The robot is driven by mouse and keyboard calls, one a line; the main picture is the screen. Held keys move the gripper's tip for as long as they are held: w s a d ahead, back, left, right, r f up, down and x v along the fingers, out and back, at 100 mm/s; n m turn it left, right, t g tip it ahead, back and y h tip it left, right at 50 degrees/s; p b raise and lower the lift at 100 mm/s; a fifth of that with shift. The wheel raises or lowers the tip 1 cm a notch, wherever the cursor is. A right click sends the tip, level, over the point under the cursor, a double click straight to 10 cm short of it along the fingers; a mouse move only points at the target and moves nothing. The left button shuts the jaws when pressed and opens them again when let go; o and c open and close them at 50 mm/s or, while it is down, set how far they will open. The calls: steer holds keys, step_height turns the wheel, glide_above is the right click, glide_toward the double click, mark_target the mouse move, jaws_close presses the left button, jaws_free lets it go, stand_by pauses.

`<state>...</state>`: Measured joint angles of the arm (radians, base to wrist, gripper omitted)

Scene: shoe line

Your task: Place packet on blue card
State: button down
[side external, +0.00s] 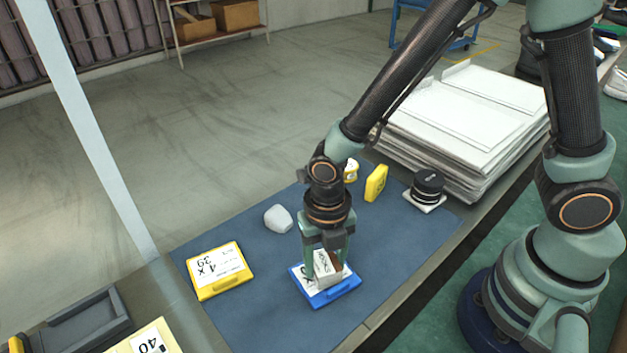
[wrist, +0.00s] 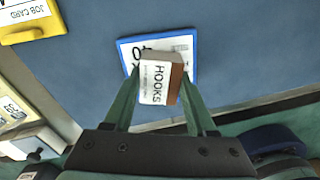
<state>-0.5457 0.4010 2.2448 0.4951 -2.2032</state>
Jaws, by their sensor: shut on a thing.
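The packet (wrist: 158,80) is a small white and brown box labelled "HOOKS". My gripper (wrist: 158,92) is shut on it, with one finger on each side. In the side view my gripper (side external: 326,262) points down and the packet (side external: 326,268) shows between its fingers. The blue card (side external: 341,291), a blue-framed white card, lies on the blue mat beneath the packet. In the wrist view the blue card (wrist: 128,49) is partly hidden behind the packet. I cannot tell whether the packet touches the card.
A yellow card (side external: 219,291) lies left on the mat (side external: 262,318). A pale rounded block (side external: 278,218), a yellow block (side external: 376,183) and a black round item (side external: 428,186) stand behind. A stack of white sheets (side external: 465,120) fills the back right. Open mat lies between the cards.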

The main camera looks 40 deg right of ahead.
mark_target(325, 261)
steer(key=shift+f, duration=0.1)
steer(key=shift+c, duration=1)
jaws_free()
step_height(325, 261, up, 12)
steer(key=f, duration=0.1)
steer(key=d+r+m+t, duration=0.2)
steer(key=d+r+m, duration=0.4)
steer(key=m, duration=0.9)
steer(key=d+r+m+t, duration=0.3)
steer(key=d+r+m, duration=0.3)
steer(key=d+m, duration=0.5)
steer(key=shift+w+m+t, duration=0.25)
steer(key=shift+m+t, duration=0.05)
steer(key=shift+m, duration=2.4)
